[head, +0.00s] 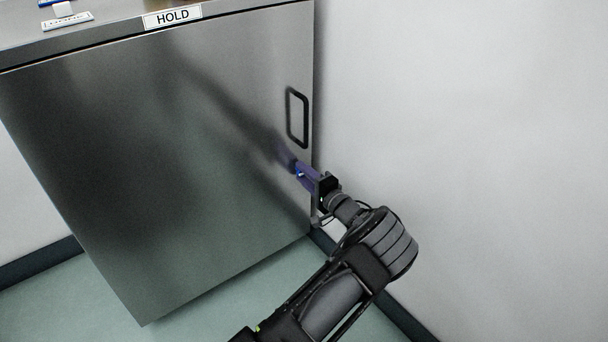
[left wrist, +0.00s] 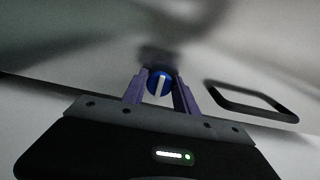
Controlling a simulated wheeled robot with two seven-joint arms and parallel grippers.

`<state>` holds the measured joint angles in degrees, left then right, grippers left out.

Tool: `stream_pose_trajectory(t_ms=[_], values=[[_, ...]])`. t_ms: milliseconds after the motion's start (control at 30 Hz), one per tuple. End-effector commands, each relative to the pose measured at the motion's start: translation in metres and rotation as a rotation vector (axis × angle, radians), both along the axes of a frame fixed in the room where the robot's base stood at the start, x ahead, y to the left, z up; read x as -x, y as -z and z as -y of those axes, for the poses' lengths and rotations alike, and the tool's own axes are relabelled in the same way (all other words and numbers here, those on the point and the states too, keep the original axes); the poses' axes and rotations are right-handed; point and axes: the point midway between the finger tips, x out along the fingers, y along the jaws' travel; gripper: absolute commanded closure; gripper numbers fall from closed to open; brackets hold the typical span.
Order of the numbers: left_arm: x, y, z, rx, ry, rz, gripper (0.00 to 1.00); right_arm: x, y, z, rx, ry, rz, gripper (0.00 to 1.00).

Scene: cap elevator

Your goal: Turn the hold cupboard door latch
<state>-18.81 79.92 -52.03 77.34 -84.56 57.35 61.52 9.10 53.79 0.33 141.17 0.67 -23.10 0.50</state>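The steel HOLD cupboard door (head: 160,150) is closed. Its latch is a round blue knob with a white stripe, clear in the left wrist view (left wrist: 160,83). The stripe stands nearly upright in that view, leaning slightly. My left gripper (head: 299,171) is at the door's right side, below the black handle (head: 297,118). In the left wrist view its two purple fingers (left wrist: 160,90) are spread, one on each side of the knob, with a slim gap seeming to show at each side. In the head view the gripper mostly hides the latch. My right gripper is not in view.
A white wall (head: 450,120) stands close to the right of the cupboard and my arm. A HOLD label (head: 172,18) is on the top edge, and a white strip-like item (head: 68,21) lies on top at the left. Green floor (head: 225,300) is clear below.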

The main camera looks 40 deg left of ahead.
Motion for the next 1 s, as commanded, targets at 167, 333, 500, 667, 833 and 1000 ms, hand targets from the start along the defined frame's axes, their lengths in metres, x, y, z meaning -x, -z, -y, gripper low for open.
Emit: stream_pose_trajectory(t_ms=[167,333,500,667,833,1000], values=[[0.000,0.000,0.000,0.000,0.000,-0.001,0.50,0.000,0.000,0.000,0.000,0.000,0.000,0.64],[0.000,0.000,0.000,0.000,0.000,-0.001,0.47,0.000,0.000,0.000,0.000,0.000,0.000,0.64],[0.000,0.000,0.002,-0.001,0.001,-0.002,0.47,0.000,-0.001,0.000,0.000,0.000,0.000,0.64],[0.004,-0.002,0.015,-0.001,0.002,-0.002,0.47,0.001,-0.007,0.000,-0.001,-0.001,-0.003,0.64],[0.012,-0.003,0.041,-0.001,0.003,-0.004,0.47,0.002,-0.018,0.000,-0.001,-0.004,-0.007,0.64],[0.019,-0.002,0.065,-0.001,0.002,-0.002,0.47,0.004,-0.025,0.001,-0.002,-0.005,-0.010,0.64]])
